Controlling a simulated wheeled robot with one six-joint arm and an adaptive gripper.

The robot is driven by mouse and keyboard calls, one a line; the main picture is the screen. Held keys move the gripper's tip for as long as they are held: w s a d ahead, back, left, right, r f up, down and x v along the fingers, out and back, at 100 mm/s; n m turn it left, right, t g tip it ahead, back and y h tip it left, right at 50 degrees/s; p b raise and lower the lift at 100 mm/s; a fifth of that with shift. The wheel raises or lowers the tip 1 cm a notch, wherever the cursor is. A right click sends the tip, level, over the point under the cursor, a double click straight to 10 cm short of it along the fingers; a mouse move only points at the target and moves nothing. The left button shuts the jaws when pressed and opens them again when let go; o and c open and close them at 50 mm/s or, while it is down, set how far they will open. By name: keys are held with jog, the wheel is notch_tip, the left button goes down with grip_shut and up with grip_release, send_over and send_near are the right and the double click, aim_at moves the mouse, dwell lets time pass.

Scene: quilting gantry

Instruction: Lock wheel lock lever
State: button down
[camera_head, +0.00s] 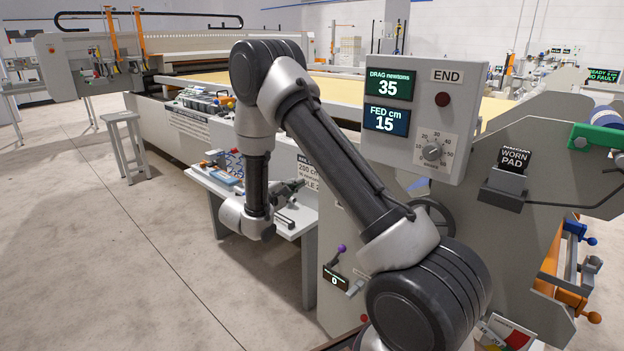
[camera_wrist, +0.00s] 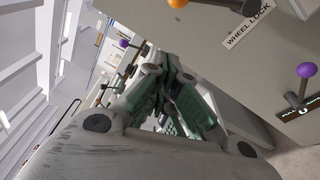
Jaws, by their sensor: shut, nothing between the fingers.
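In the wrist view, a WHEEL LOCK label (camera_wrist: 248,25) is on a grey panel at the upper right. An orange ball knob (camera_wrist: 177,3) beside it is cut off by the top edge, with a dark part to its right. I take this knob to be the wheel lock lever's; its angle cannot be told. My gripper (camera_wrist: 158,62) is shut and empty, with its tips below and left of the orange knob, apart in the picture. In the head view, my gripper (camera_head: 292,188) is beside the small side table, partly hidden by my wrist. My arm hides the lever there.
A purple-knobbed lever (camera_wrist: 306,70) stands at the right of the wrist view; a purple knob also shows in the head view (camera_head: 341,249). A dark handwheel (camera_head: 432,213) is partly behind my arm. A control box (camera_head: 412,100) reads 35 and 15.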

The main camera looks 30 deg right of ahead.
jog(key=d, duration=0.9)
jog(key=shift+w+r, duration=0.35)
jog(key=shift+d+r+m, duration=0.1)
jog(key=shift+d+m, duration=0.05)
jog(key=shift+m, duration=0.15)
